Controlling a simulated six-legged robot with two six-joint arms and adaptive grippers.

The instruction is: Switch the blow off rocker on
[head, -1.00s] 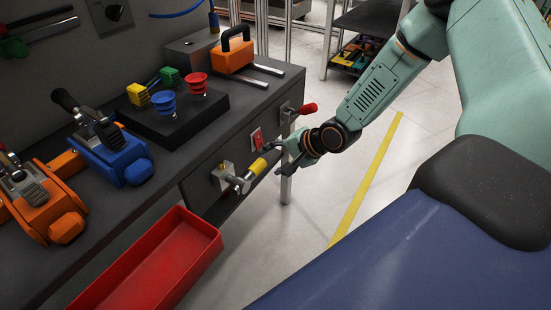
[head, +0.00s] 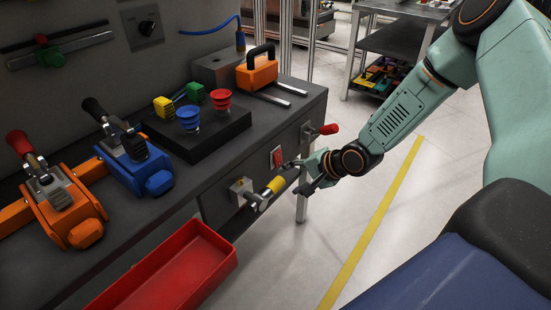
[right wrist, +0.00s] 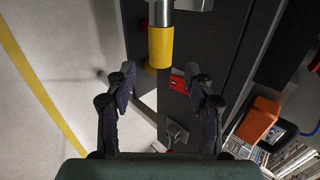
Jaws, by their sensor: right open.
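A red rocker switch (head: 277,157) sits on the dark front panel of the bench. It also shows in the right wrist view (right wrist: 178,83), between the fingers and farther off; its lettering and on/off position are too small to tell. My right gripper (head: 297,178) is just in front of the panel, to the right of the rocker and a little lower in the head view. It is open, and its fingers (right wrist: 162,80) hold nothing. A metal lever with a yellow sleeve (head: 273,187) projects from the panel just left of the gripper. My left gripper is not in view.
A red-handled lever (head: 327,129) projects right of the rocker. A red tray (head: 185,272) is below left. The bench carries blue (head: 135,165) and orange (head: 65,205) clamps and a black block (head: 198,136) with coloured pieces. Open floor lies to the right.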

